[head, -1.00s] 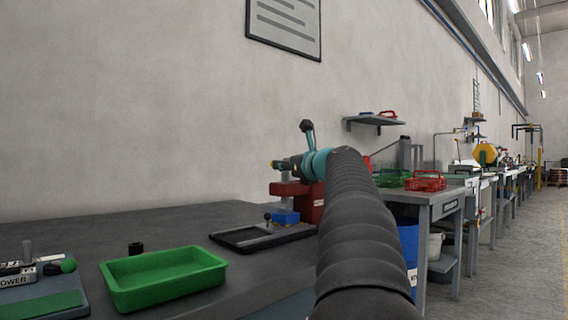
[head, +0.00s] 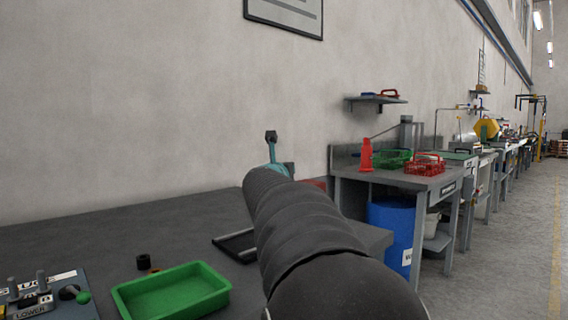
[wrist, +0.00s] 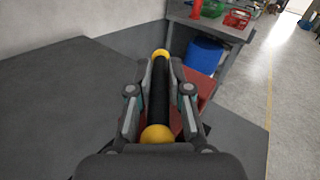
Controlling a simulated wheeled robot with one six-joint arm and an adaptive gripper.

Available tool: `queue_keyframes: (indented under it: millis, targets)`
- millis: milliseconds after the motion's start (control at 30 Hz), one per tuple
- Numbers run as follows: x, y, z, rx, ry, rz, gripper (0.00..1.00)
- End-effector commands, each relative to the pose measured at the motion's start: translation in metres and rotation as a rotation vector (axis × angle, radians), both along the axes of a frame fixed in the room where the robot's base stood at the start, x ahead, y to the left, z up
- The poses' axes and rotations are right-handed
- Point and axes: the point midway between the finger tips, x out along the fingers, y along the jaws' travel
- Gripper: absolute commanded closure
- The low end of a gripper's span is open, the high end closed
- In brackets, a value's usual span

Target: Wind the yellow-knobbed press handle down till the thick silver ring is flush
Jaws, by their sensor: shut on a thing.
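In the wrist view the press handle (wrist: 159,90) is a black bar with a yellow knob (wrist: 160,54) at its far end and another yellow knob (wrist: 157,134) at its near end. My gripper (wrist: 160,75) is shut on the handle, with one finger on each side of the bar. Part of the red press body (wrist: 203,85) shows below and right of the fingers. In the head view my arm covers the gripper, the handle and nearly all of the press. The thick silver ring is not visible in either view.
A green tray (head: 172,292) and a small black ring-like part (head: 143,261) are on the grey bench (head: 120,235). A control box with levers (head: 45,295) sits at the left front. A blue drum (head: 392,232) stands beyond the bench's right end. The aisle at right is clear.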

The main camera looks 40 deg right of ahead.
Motion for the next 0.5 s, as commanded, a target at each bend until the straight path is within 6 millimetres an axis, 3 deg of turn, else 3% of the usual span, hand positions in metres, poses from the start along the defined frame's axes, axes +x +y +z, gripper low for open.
queue_keyframes:
  millis: [500]
  targets:
    - [0.0034,0.0039,0.0023,0.000,-0.003,-0.474,1.00]
